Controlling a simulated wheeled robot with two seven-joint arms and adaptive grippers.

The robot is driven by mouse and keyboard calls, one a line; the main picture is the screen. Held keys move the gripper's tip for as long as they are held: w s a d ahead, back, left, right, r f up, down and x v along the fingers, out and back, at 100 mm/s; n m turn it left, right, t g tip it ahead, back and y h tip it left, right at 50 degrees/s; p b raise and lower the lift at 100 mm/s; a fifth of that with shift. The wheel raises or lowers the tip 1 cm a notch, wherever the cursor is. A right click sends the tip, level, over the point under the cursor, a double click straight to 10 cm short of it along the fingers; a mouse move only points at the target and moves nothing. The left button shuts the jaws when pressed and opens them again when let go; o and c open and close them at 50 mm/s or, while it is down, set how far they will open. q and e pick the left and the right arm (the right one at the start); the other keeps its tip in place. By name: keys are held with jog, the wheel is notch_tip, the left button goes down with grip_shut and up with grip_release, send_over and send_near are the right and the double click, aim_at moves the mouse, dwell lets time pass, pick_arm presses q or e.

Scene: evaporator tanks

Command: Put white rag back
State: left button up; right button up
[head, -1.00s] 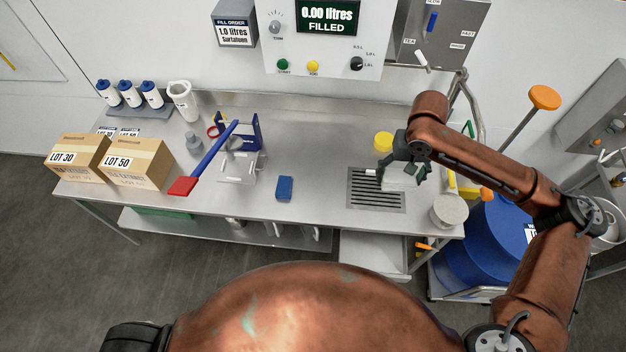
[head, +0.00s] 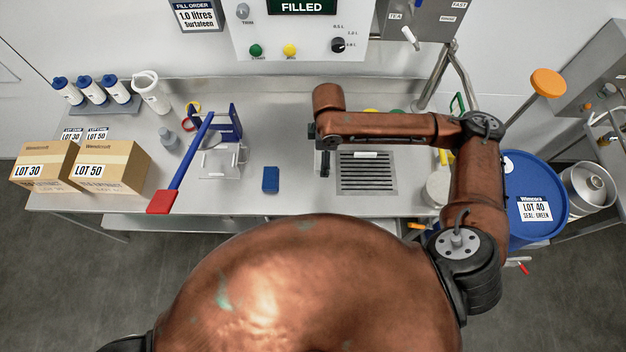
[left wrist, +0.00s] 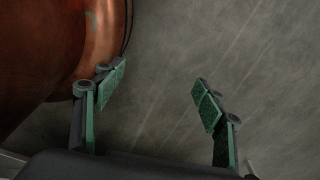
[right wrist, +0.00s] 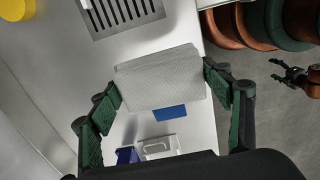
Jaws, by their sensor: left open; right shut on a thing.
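The white rag (right wrist: 162,80) is a flat, folded, pale grey-white pad between the fingers of my right gripper (right wrist: 162,92), seen in the right wrist view. My right gripper is shut on it above the bench. In the head view this gripper (head: 323,162) points down just left of the drain grate, and the rag is hidden there by my arm. My left gripper (left wrist: 158,88) is open and empty over the grey floor. It also shows at the right of the right wrist view (right wrist: 298,76).
The steel bench (head: 300,198) has a blue block (head: 271,180), a clear stand (head: 221,161) and a red-and-blue long-handled tool (head: 188,165) left of my right gripper. The drain grate (head: 367,180) is to its right. Cartons (head: 110,165) stand far left; a blue drum (head: 535,195) stands right.

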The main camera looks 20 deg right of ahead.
jog(key=s+a+f+n, duration=0.7)
jog(key=s+f+n, duration=0.25)
jog(key=n, duration=0.85)
send_over(314, 181)
jog(key=s, duration=0.1)
jog(key=f, duration=0.8)
jog(key=shift+a, duration=0.25)
jog(key=shift+w+d+f, duration=0.1)
jog(key=shift+w+f, duration=0.25)
jog(key=shift+f, duration=0.05)
jog(key=shift+w+f, duration=0.1)
jog(key=shift+f, duration=1.55)
